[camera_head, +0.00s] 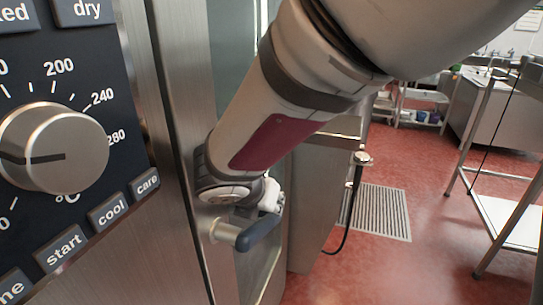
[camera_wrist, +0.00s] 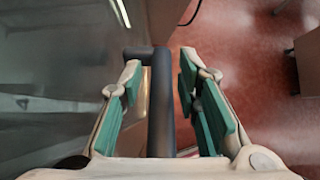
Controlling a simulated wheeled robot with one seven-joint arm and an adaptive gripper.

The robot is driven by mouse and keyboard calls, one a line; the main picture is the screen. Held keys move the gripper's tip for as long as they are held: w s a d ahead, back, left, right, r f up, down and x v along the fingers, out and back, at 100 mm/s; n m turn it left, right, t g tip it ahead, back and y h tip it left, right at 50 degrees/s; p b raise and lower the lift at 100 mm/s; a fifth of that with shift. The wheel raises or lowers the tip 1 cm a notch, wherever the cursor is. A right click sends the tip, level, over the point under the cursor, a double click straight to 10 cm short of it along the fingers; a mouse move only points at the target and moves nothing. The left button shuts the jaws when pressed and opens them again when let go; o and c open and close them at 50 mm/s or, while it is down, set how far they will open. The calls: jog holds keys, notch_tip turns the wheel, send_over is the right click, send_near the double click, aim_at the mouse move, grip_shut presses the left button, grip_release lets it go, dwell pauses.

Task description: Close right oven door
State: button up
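The oven door (camera_head: 230,45) is a steel-framed glass door just right of the control panel; how far it stands open is hard to tell. Its handle (camera_head: 260,231) is a dark bar on a steel mount. In the wrist view the handle (camera_wrist: 160,105) runs lengthwise between the two green-padded fingers of my gripper (camera_wrist: 160,75). The gripper is open around the bar, with a visible gap on each side. In the head view my gripper (camera_head: 270,196) is mostly hidden by my arm, beside the handle.
The oven control panel (camera_head: 60,110) with a large knob (camera_head: 52,148) fills the left. A floor drain grate (camera_head: 380,211) lies beyond the oven, near a hanging black hose (camera_head: 354,195). A steel table frame (camera_head: 490,155) stands at the right. Red floor between is clear.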

jog(key=shift+o, duration=0.3)
jog(key=shift+s, duration=0.1)
jog(key=v, duration=1.2)
jog(key=s+d+r+m+g+p, duration=0.15)
jog(key=s+d+m, duration=0.25)
jog(key=d+m, duration=0.45)
jog(key=s+d+r+m+g, duration=0.15)
jog(key=s+d+m, duration=0.25)
jog(key=d+m, duration=0.5)
jog(key=s+d+m+y+p, duration=0.1)
jog(key=s+d+m, duration=0.4)
jog(key=s+m, duration=0.5)
jog(key=m+y, duration=0.1)
jog(key=m, duration=0.3)
jog(key=shift+d+g+y+p, duration=0.3)
jog(key=shift+g+y, duration=0.1)
